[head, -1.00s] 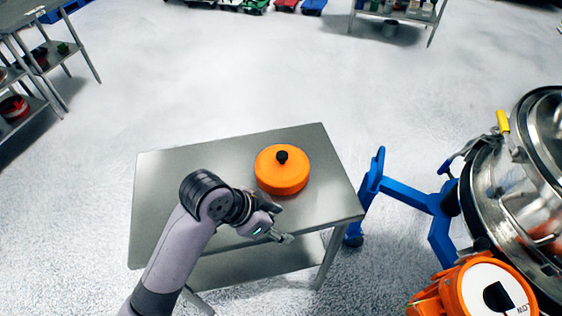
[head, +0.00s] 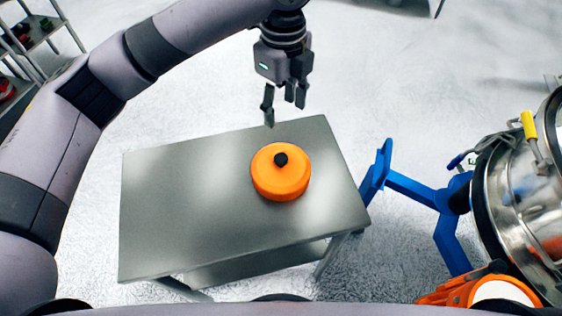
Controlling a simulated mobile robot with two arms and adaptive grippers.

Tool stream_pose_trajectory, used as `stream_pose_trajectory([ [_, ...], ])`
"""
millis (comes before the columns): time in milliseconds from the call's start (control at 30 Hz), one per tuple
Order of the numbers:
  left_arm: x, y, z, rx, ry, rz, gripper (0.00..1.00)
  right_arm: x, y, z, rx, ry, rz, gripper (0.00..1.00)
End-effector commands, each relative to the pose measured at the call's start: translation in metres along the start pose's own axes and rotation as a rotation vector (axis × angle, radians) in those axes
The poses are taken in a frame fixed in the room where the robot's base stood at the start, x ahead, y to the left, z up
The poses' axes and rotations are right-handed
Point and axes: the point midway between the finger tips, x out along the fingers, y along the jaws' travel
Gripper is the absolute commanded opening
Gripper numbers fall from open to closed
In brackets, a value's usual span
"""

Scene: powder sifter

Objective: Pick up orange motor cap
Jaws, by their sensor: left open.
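The orange motor cap (head: 281,184) sits upright near the right end of the metal table (head: 185,200). It is round, with a black knob (head: 281,159) on top. My left gripper (head: 284,108) is open and empty, with its fingers pointing down. In the picture it shows just above the cap, toward the table's far edge, apart from the cap. My right gripper is not in view.
A blue stand leg (head: 411,189) is close to the table's right side. The shiny steel sifter (head: 520,205) with a yellow handle and an orange motor housing (head: 480,290) stand at the right. Shelves (head: 35,35) are at far left. The rest of the tabletop is clear.

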Motion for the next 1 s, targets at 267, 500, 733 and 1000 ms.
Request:
stream_pose_trajectory([
  [267,0.051,0.001,0.000,-0.001,0.002,0.005,0.50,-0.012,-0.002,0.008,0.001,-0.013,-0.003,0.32],
  [500,0.099,0.001,0.000,-0.002,0.002,0.002,0.50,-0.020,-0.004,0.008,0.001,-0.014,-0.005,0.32],
  [733,0.119,0.000,0.001,-0.001,0.001,0.000,0.50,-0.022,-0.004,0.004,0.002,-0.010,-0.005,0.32],
  [1000,0.153,-0.001,0.007,-0.003,0.001,0.002,0.50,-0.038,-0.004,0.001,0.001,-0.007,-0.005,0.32],
])
